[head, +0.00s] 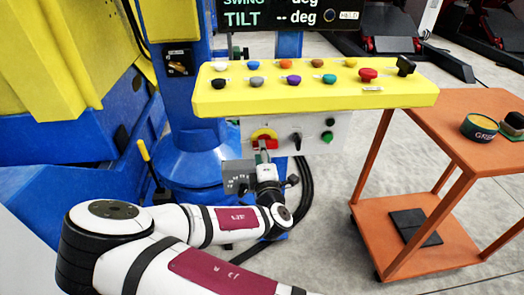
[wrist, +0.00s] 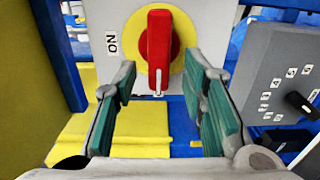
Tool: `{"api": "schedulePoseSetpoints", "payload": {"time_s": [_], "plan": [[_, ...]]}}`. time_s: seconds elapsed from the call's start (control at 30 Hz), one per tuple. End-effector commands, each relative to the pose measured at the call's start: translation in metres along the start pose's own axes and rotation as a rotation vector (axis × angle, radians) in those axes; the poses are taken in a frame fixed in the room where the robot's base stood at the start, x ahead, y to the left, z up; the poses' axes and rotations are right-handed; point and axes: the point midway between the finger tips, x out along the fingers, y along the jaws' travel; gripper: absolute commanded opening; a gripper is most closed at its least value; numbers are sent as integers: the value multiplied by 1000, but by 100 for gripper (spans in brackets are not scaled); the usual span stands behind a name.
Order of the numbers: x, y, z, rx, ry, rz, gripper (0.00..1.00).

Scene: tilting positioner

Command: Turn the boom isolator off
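The boom isolator is a red handle (wrist: 159,50) on a yellow disc (wrist: 183,42), set in a light grey panel. In the wrist view the handle stands upright, with a white mark at its lower end. A sideways "ON" label (wrist: 112,43) is left of the disc. In the head view the isolator (head: 264,134) sits below the yellow console, partly hidden by my gripper (head: 265,157). In the wrist view my gripper (wrist: 163,80) is open, with one green-padded finger on each side of the handle's line. I see gaps between handle and fingers; contact is not visible.
A yellow console (head: 310,91) with several coloured buttons overhangs the panel. A black switch (head: 297,138) and a green button (head: 327,136) sit right of the isolator. A grey box with a numbered black knob (wrist: 299,104) is close by. An orange cart (head: 420,262) stands right.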

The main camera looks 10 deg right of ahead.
Motion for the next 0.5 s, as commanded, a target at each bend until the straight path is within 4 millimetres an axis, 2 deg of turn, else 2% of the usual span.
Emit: {"api": "schedulePoseSetpoints", "payload": {"time_s": [0.3, 0.5], "plan": [[-64, 0, -1, -2, 2, -2, 38], [-94, -1, -1, -1, 2, -2, 38]]}}
